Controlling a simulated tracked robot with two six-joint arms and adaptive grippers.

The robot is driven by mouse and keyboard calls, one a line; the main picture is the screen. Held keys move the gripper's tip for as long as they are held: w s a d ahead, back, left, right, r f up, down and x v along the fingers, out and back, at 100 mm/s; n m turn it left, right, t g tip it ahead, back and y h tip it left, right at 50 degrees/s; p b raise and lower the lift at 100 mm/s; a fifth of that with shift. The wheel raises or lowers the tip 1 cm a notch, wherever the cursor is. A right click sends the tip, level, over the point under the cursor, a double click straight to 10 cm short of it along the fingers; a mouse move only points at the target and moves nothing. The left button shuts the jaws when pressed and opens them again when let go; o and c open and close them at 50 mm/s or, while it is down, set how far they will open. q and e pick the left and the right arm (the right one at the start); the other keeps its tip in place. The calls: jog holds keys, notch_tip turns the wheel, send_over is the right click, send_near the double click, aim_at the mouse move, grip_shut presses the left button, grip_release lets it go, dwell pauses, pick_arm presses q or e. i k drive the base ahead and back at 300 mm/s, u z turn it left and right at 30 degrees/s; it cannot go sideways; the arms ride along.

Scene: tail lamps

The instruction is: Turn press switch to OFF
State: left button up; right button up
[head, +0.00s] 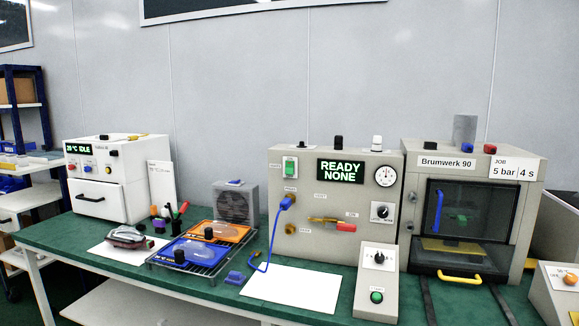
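The press labelled Brumwerk 90 (524,210) stands at the right of the bench, with a dark window and a yellow handle (459,276). In front of its left side is a sloped control box (369,312) with a black rotary knob (379,258) and a green button (376,296). The small switch labels are too small to read. Neither gripper is in view.
A white oven-like unit (100,185) stands at the left. A rack (158,262) holds orange and blue pieces. Another box with an orange button (569,279) is at the right edge.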

aim_at(288, 164)
jog(key=z, duration=0.05)
jog(key=i, duration=1)
jog(key=u, duration=0.05)
